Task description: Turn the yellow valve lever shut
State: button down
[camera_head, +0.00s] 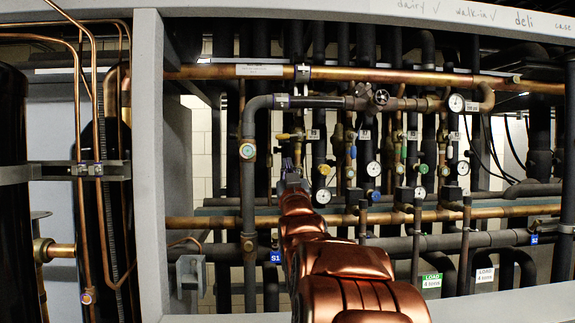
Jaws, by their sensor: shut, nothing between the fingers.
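A small yellow lever (284,136) shows in the head view on the left part of the rack's valve row. It points roughly sideways to the left of a brass valve body on a vertical pipe. My gripper (289,165) is at the end of my copper-coloured arm, just below the lever. Its fingers are shut with nothing between them, and a small gap seems to lie between the fingertips and the lever. The gripper and arm hide the lower part of the pipe behind them.
Several round gauges (323,196) and other valves stand close on the right. A thick grey pipe (248,180) runs vertically on the left. Horizontal copper pipes cross above (380,76) and below (400,217). A grey frame post (150,160) stands further left.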

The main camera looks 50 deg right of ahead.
aim_at(282, 138)
jog(key=p+x, duration=0.4)
jog(key=x, duration=0.5)
jog(key=shift+w+d+r, duration=0.15)
jog(key=shift+w+r, duration=0.05)
jog(key=shift+w+d+r+p, duration=0.25)
jog(key=shift+w+d+p, duration=0.15)
jog(key=shift+w, duration=0.05)
jog(key=shift+d+r+m+b, duration=0.1)
jog(key=shift+m+b, duration=0.2)
jog(key=shift+b, duration=0.25)
